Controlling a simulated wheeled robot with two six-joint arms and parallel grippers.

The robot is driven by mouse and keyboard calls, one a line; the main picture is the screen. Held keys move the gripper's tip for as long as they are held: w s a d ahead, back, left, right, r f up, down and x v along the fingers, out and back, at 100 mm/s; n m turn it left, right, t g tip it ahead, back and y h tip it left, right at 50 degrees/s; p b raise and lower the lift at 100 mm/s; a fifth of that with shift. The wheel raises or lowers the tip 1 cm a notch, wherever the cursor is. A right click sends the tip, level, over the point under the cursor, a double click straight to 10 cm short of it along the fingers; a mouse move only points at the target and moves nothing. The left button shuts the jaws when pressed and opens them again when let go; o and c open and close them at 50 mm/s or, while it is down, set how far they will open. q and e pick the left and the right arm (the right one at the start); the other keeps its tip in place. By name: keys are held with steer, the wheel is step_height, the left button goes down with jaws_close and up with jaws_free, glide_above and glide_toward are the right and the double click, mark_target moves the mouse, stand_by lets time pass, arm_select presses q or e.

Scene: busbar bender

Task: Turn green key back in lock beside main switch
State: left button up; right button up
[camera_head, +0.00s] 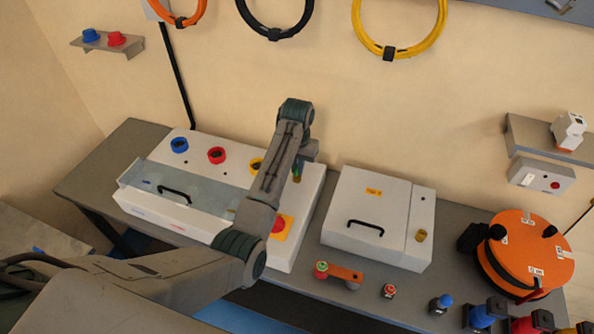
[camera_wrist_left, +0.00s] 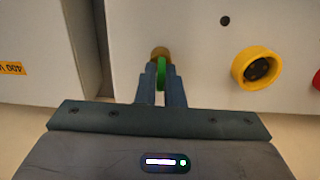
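The green key (camera_wrist_left: 160,84) stands in a brass lock (camera_wrist_left: 160,53) on the white panel (camera_head: 172,217) with the colored sockets. My left gripper (camera_wrist_left: 161,75) has its two fingers on either side of the key, close against it, right at the lock. In the head view the left gripper (camera_head: 299,170) is over the panel's right part, and the arm partly covers the panel; the key hardly shows there. The main switch (camera_head: 279,225), a red knob on a yellow plate, is nearer the front of the same panel. My right gripper is not in view.
A white box (camera_head: 372,205) with a black handle stands just right of the panel. Blue (camera_head: 179,145), red (camera_head: 216,155) and yellow (camera_wrist_left: 258,68) sockets lie along the panel's back. An orange cable reel (camera_head: 530,250) and several plugs are at the right.

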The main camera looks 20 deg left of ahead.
arm_select(q)
jaws_close()
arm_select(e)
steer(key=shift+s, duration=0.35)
arm_select(q)
steer(key=n, duration=0.5)
steer(key=shift+n, duration=0.4)
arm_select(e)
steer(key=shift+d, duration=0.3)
arm_select(q)
steer(key=n, duration=0.4)
steer(key=shift+n, duration=0.9)
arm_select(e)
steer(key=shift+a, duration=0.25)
